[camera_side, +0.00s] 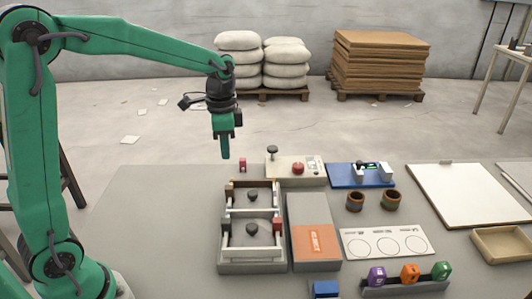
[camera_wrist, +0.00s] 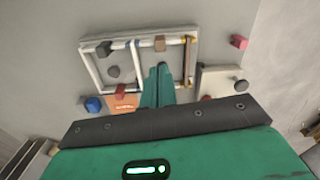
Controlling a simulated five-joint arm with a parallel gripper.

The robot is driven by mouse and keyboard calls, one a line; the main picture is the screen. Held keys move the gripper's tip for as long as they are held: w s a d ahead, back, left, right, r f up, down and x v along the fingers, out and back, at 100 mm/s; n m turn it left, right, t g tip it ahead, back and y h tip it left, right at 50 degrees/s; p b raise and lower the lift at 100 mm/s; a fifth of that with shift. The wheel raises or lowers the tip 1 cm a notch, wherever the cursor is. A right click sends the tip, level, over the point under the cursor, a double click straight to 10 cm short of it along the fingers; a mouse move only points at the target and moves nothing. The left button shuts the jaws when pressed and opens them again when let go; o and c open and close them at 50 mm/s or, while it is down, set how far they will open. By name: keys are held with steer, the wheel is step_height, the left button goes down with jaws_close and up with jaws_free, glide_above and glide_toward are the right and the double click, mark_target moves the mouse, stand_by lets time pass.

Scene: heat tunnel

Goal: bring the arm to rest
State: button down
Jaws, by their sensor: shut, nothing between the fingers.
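My green arm reaches over the table from the left in the side view. My gripper (camera_side: 226,157) points straight down with its fingers together and holds nothing. It hangs above the back left part of the table, clear of the objects. In the wrist view the green fingers of my gripper (camera_wrist: 170,75) are close together, in front of a framed grey tray (camera_wrist: 90,70). That tray (camera_side: 252,268) stands below and to the right of my gripper in the side view, with dark knobs in its two bays.
A control box with a red button (camera_side: 298,168), a blue fixture (camera_side: 345,182), an orange-and-grey block (camera_side: 314,245), two brown cups (camera_side: 355,201), a circle-marked card (camera_side: 415,241) and a rack of coloured blocks (camera_side: 410,287) crowd the table. Its left part is bare.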

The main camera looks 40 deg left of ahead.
steer(key=shift+r, duration=0.6)
steer(key=shift+s, duration=0.1)
steer(key=s+d+r+n+t, duration=0.1)
steer(key=s+r+n+t, duration=0.1)
steer(key=s, duration=0.7)
steer(key=s+d+r+n+t, duration=0.1)
steer(key=s+r+n+t, duration=0.1)
steer(key=s+n, duration=0.3)
steer(key=s+t, duration=0.1)
steer(key=s, duration=0.3)
steer(key=shift+s+d+t, duration=0.15)
steer(key=shift+t, duration=0.15)
